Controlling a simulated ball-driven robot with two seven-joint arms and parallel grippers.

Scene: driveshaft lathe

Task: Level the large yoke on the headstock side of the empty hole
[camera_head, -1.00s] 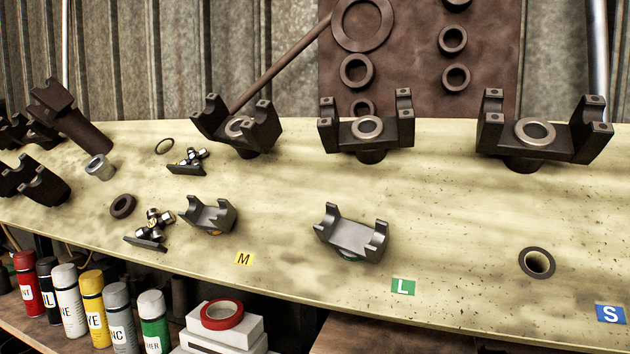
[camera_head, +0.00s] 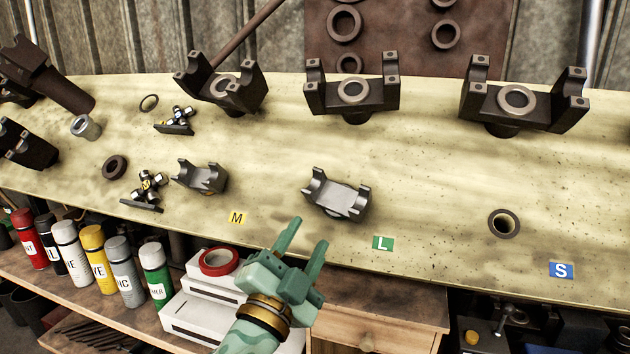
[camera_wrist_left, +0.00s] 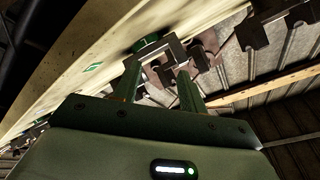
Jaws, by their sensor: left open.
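A grey two-eared yoke (camera_head: 338,196) sits in a mount on the pale board, above the green L label (camera_head: 383,243). Its left ear stands higher than its right, so it looks tilted. In the left wrist view this yoke (camera_wrist_left: 163,50) shows beyond the fingertips, with a green ring under it. The empty hole (camera_head: 503,224), dark-rimmed, lies to its right, above the blue S label. My left gripper (camera_head: 308,232) is open and empty, in front of the board's lower edge, below the yoke and apart from it. My right gripper is not in view.
A smaller grey yoke (camera_head: 200,176) stands above the yellow M label. Several dark yokes line the board's upper edge, one with a ring (camera_head: 353,90). Spray cans and a red tape roll (camera_head: 219,261) stand below. The board around the empty hole is clear.

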